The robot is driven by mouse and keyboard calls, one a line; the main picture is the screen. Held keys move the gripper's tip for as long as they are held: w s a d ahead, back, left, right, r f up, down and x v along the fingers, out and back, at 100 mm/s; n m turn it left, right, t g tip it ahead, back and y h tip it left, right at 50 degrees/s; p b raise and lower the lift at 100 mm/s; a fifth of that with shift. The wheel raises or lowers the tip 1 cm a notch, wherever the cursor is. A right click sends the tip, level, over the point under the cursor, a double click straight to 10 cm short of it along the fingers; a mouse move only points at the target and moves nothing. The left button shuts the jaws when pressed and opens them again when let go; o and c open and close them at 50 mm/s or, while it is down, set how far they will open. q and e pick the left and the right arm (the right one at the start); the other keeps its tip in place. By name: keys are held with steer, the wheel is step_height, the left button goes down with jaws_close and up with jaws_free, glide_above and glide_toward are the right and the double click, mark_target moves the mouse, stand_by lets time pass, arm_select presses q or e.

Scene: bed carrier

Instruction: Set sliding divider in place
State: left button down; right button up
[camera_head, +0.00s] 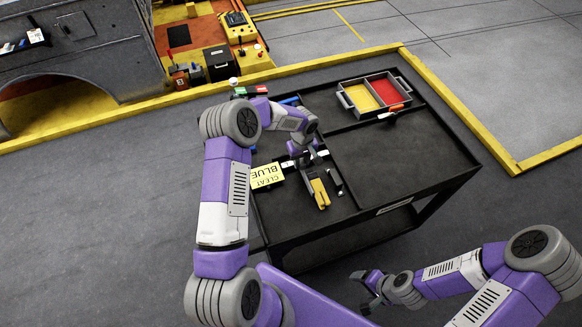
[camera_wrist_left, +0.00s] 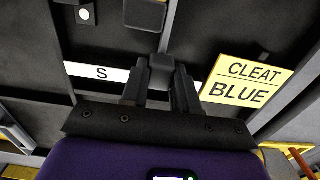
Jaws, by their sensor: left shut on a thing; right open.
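The black cart (camera_head: 400,165) has a top split by raised dividers. My left gripper (camera_head: 308,158) is low over its left section. In the left wrist view my left gripper (camera_wrist_left: 160,90) is shut on a small dark grey block (camera_wrist_left: 160,68), which appears to be the grip of the sliding divider. A white strip marked S (camera_wrist_left: 98,72) runs along the bar beside it. Most of the divider is hidden by the gripper, so its seating cannot be told. My right gripper (camera_head: 367,290) is open and empty, in front of the cart.
A yellow CLEAT BLUE card (camera_head: 267,175) lies left of the gripper; it also shows in the left wrist view (camera_wrist_left: 244,82). A yellow tool (camera_head: 320,193) lies just in front. A tray with yellow and red compartments (camera_head: 342,98) stands at the back.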

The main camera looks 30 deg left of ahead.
arm_select(q)
steer(key=shift+w+d+f, duration=0.25)
steer(key=shift+w+d, duration=0.2)
steer(key=shift+d, duration=0.05)
arm_select(e)
steer(key=shift+f, duration=0.4)
arm_select(q)
steer(key=shift+s, duration=0.1)
steer(key=c, duration=0.9)
jaws_free()
steer(key=shift+o, duration=0.3)
steer(key=shift+a, duration=0.1)
steer(key=shift+r, duration=0.1)
step_height(320, 180, up, 8)
steer(key=shift+f, duration=0.2)
arm_select(e)
steer(key=shift+r, duration=0.15)
